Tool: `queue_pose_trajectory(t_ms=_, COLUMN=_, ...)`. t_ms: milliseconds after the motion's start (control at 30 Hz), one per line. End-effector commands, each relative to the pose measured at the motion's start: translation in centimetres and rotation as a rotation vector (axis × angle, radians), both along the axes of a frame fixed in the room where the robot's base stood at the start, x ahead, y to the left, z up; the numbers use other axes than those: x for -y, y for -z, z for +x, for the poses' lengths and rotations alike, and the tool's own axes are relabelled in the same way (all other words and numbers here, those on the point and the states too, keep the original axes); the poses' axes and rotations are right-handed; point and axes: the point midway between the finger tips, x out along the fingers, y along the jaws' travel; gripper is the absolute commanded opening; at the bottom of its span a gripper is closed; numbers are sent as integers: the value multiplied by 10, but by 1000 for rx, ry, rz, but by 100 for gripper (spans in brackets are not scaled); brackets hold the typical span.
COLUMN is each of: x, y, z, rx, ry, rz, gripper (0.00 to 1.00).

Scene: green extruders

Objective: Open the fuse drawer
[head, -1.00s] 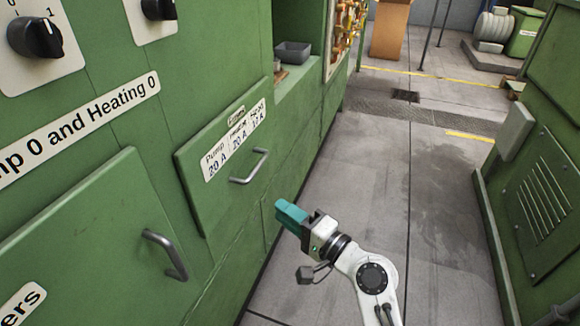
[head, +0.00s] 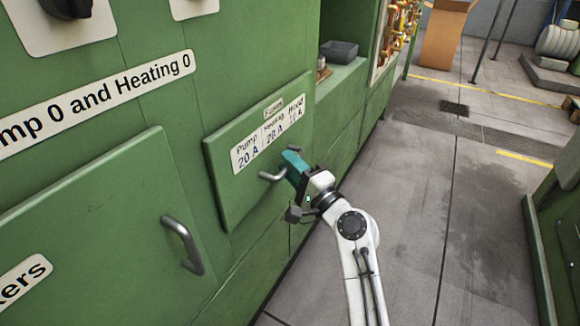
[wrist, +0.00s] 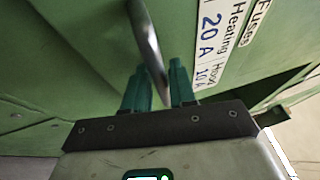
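No gap into the drawer shows in the head view. Its curved grey metal handle (head: 270,176) is partly hidden behind my gripper (head: 293,165) with teal fingers. In the wrist view, the handle (wrist: 146,40) runs between the two teal fingers of my gripper (wrist: 159,85). The fingers stand close on either side of the bar and appear shut on it. The drawer label (wrist: 217,45) is partly visible there.
Another green panel with a grey handle (head: 182,245) is at the lower left. A grey tray (head: 339,51) stands on a ledge beyond the drawer. Grey floor lies open to the right, with a green cabinet (head: 558,215) at the right edge.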

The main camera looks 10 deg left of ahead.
Motion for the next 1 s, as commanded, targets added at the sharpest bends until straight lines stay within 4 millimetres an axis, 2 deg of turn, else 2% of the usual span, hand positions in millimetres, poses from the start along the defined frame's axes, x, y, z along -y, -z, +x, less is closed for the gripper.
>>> queue_pose_trajectory(t_ms=333, x=-3, y=-1, z=2, rx=1, ry=0, rz=-1, gripper=25)
queue_pose_trajectory(t_ms=600, x=-3, y=0, z=2, rx=0, ry=0, rz=-1, gripper=0)
queue_pose_trajectory(t_ms=1000, x=-3, y=0, z=2, rx=-1, ry=0, rz=-1, gripper=0)
